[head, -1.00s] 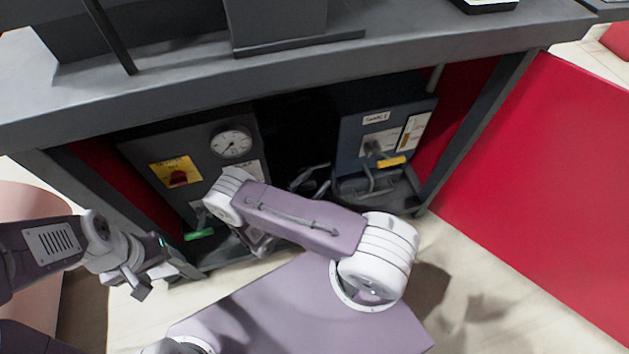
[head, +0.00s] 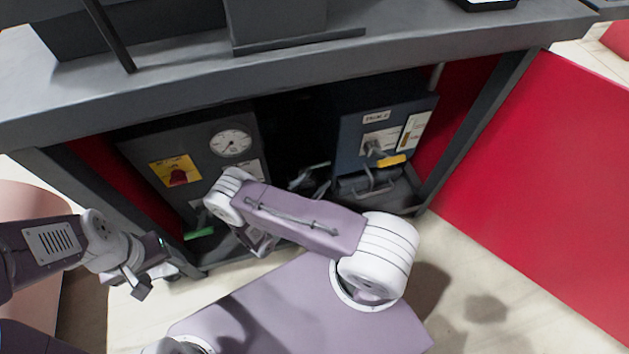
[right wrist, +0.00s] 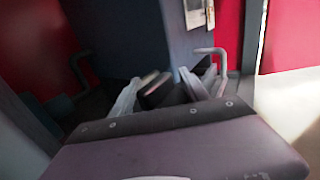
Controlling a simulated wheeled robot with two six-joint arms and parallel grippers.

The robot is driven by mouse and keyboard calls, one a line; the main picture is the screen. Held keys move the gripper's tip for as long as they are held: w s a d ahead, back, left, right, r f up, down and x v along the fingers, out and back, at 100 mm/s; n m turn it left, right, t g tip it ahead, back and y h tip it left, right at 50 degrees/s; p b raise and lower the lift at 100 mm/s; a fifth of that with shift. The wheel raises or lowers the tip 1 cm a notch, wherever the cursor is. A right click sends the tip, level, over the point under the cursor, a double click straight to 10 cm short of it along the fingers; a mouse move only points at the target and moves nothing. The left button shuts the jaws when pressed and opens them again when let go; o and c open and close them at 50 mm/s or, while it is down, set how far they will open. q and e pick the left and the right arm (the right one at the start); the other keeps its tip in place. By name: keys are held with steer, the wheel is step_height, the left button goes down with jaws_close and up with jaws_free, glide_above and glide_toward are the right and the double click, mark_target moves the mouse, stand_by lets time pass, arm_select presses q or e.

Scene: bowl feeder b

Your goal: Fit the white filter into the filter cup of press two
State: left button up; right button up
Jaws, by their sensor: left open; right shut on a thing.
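Press two is probably the blue-grey unit (head: 352,140) at the right under the bench. Its label is too blurred to read surely. It has a yellow-tipped lever (head: 392,160) and a grey U-shaped handle (head: 375,186) low on its front. A pale bent handle also shows in the right wrist view (right wrist: 209,50). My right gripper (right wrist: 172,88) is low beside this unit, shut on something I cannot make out. In the head view the right gripper is partly in shadow. I cannot pick out the white filter or the cup. My left gripper (head: 140,282) is open at the lower left, away from the units.
A dark unit (head: 222,165) with a round gauge (head: 231,143), a red knob on a yellow plate (head: 177,175) and a green handle (head: 199,233) stands at left. The bench top (head: 300,60) overhangs both units. A red panel (head: 550,190) bounds the right side.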

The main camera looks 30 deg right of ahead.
steer(key=shift+f, duration=0.3)
stand_by(0.7)
steer(key=shift+r, duration=0.15)
stand_by(1.1)
steer(key=shift+f, duration=0.2)
stand_by(0.9)
steer(key=shift+r+p, duration=0.2)
steer(key=shift+p, duration=0.2)
stand_by(1.7)
steer(key=shift+f, duration=0.15)
stand_by(0.6)
steer(key=shift+r+p, duration=2.15)
steer(key=shift+r, duration=0.35)
